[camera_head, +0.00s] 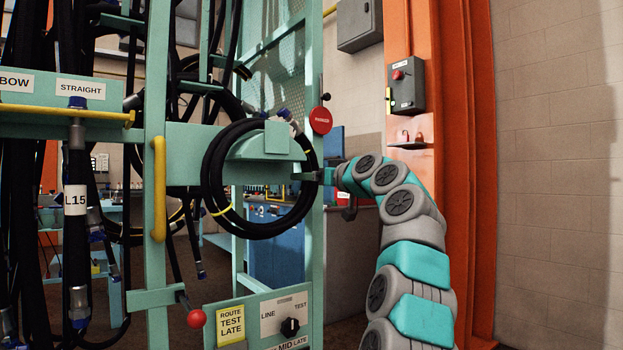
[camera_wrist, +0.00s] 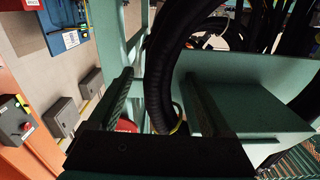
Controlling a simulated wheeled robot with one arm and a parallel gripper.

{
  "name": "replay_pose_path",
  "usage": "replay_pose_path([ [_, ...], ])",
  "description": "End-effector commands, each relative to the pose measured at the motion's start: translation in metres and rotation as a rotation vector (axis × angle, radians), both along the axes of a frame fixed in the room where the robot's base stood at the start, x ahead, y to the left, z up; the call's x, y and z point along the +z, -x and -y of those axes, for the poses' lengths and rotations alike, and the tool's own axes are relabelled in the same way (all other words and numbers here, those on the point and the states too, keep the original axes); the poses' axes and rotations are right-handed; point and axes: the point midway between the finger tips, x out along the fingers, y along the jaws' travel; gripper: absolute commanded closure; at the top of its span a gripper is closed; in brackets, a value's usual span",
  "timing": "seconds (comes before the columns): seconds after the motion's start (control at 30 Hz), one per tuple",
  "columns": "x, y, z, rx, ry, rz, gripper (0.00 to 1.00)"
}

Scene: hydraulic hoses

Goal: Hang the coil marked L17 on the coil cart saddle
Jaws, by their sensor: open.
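My gripper (camera_head: 308,175) is at the coil's right side. In the wrist view, the coil's hose (camera_wrist: 160,60) runs between the spread fingers of my gripper (camera_wrist: 158,82). The fingers are open, with a gap visible beside the hose. The saddle is also close in the wrist view (camera_wrist: 255,95), to the right of the hose.
Green frame posts (camera_head: 155,120) and a yellow handle (camera_head: 158,190) stand left of the coil. A hose tagged L15 (camera_head: 76,200) hangs at far left. A red round tag (camera_head: 320,120) is above my gripper. A switch panel (camera_head: 275,315) is below. An orange column (camera_head: 455,170) stands right.

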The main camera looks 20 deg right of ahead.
Motion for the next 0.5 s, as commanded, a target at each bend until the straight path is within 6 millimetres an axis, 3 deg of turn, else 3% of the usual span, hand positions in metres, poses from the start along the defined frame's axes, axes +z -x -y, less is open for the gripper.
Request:
replay_pose_path([
  [0.23, -0.002, 0.011, 0.003, 0.0, -0.002, 0.002, 0.17],
  [0.5, -0.002, 0.045, 0.013, 0.002, -0.004, 0.002, 0.17],
])
